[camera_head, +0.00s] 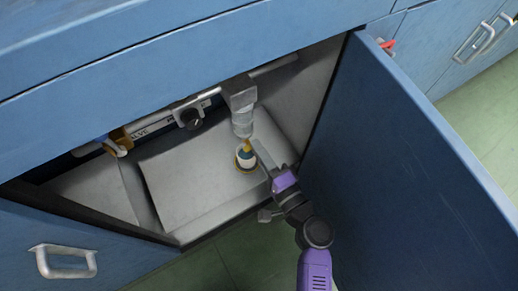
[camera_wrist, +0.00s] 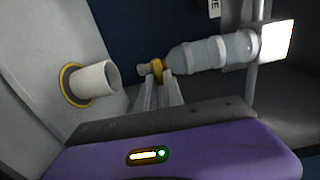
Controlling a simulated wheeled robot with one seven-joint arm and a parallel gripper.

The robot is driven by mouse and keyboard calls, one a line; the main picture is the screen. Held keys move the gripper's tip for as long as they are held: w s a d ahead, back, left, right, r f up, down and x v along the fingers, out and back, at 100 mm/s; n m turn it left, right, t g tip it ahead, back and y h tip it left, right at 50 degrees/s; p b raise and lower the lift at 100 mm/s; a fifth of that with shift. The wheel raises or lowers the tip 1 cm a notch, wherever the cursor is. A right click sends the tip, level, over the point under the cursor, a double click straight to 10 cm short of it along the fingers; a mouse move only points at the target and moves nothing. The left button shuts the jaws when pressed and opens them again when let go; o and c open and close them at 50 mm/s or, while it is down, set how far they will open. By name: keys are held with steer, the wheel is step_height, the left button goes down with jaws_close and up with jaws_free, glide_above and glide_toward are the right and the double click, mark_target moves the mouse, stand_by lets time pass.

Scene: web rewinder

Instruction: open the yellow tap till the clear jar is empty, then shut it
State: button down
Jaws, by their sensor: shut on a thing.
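The clear jar (camera_head: 242,121) hangs below a grey bracket inside the open cabinet; it shows sideways in the wrist view (camera_wrist: 205,53). The yellow tap (camera_wrist: 156,69) is at its lower end and also shows in the head view (camera_head: 247,145). My gripper (camera_wrist: 158,84) is shut on the tap, its fingers reaching in from the right in the head view. A white cylinder (camera_wrist: 95,79) stands in a yellow ring (camera_wrist: 68,86) below the tap, apart from it. I cannot tell how much liquid the jar holds or how far the tap is turned.
The blue cabinet door (camera_head: 400,150) stands open close to the right of my arm. A grey rail (camera_head: 275,66) crosses behind the bracket. A black knob (camera_head: 190,118) and an orange-yellow handle (camera_head: 120,140) are at the left. The pale cabinet floor (camera_head: 190,185) is clear left of the cylinder.

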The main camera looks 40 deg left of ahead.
steer(key=c, duration=1.5)
jaws_free()
steer(key=shift+o, duration=0.2)
steer(key=p+v, duration=0.2)
steer(key=v, duration=0.6)
